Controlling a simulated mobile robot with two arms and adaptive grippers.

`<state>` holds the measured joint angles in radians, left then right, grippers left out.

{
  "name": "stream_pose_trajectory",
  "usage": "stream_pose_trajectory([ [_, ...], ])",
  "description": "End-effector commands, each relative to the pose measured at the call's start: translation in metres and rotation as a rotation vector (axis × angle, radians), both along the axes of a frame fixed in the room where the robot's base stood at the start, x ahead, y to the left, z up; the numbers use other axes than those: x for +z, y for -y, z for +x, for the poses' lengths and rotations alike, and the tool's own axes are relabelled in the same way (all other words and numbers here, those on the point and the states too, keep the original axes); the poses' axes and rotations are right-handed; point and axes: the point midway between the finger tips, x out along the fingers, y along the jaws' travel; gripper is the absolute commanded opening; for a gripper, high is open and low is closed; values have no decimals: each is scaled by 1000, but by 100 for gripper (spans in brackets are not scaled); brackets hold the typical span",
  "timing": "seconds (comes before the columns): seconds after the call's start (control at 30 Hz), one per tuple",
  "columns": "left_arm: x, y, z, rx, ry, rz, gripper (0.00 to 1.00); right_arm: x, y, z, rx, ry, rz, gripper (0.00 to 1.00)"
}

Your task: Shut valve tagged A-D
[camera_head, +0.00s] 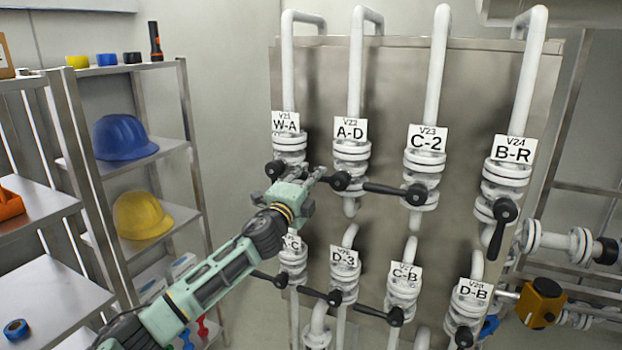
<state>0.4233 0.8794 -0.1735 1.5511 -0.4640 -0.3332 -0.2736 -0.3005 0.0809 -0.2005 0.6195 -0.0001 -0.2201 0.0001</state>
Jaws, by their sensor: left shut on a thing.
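The valve tagged A-D (351,152) is in the upper row, second from the left, on a white vertical pipe. Its black hub (340,181) faces me, and its lever points left toward my gripper, mostly hidden by the fingers. My left gripper (319,177) reaches in from the lower left and is shut on that lever, just left of the hub. My right gripper is not in view.
Valve W-A (289,143) is close on the left, partly behind my gripper. Valve C-2 (422,165) is on the right, its lever (385,189) pointing left toward A-D. B-R's lever (495,240) hangs down. A lower valve row sits beneath. Shelves with helmets (122,138) stand left.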

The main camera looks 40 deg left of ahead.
Motion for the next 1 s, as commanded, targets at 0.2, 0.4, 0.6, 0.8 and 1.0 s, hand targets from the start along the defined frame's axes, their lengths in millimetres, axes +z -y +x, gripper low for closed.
stream_pose_trajectory([
  [0.2, -2, 0, 0, 1, -9, 21, 0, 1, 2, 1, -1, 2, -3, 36],
  [0.4, -3, 1, 0, 1, -10, 19, 0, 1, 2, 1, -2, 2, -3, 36],
  [0.6, -3, 1, 0, 1, -10, 16, 26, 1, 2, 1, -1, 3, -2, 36],
  [0.8, -1, 1, 0, 0, -6, 14, 36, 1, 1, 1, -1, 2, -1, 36],
  [1.0, -1, 0, 0, 1, -6, 12, 36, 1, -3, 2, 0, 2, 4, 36],
])
